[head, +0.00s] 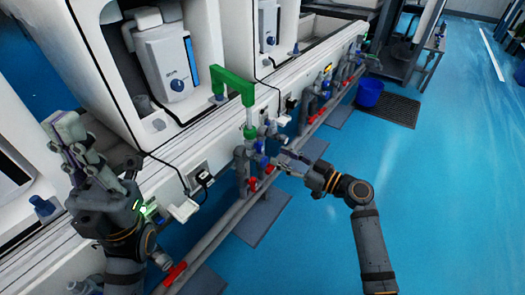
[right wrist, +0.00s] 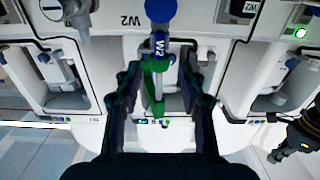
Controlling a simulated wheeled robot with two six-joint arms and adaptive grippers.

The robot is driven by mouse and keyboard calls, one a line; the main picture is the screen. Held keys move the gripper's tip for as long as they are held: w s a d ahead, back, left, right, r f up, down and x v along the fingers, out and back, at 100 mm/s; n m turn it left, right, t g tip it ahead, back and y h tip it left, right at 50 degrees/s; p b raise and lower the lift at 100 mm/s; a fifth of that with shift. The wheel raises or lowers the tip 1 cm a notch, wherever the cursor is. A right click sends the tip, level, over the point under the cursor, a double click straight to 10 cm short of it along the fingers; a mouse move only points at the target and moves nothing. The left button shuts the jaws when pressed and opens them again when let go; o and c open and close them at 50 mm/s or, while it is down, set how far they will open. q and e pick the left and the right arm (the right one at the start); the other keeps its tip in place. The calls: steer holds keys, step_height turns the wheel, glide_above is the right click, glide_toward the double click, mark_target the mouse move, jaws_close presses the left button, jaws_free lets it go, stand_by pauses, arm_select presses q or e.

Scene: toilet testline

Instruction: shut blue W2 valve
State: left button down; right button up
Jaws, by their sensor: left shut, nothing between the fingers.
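The blue W2 valve (right wrist: 160,42) is at the top middle of the right wrist view, with a white "W2" on its blue body and a round blue part (right wrist: 160,10) above. In the head view a blue valve part (head: 260,147) shows on the pipework below the green arm. My right gripper (right wrist: 162,80) is open, its dark fingers on either side of the valve line; I cannot tell whether they touch it. In the head view my right gripper (head: 283,160) is just right of the blue part. My left gripper (head: 66,128) is shut and empty, raised at the left.
A green angled pipe (head: 232,85) rises over the bench edge above the valves. Red handles (head: 176,273) sit along the grey low pipe. White test cabinets (head: 165,60) line the bench. Open blue floor (head: 440,190) lies to the right, with a blue bucket (head: 369,92) farther back.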

mark_target(262, 148)
steer(key=b+x, duration=0.1)
steer(key=x, duration=0.6)
steer(key=shift+w+a, duration=0.1)
steer(key=shift+f, duration=0.1)
jaws_close()
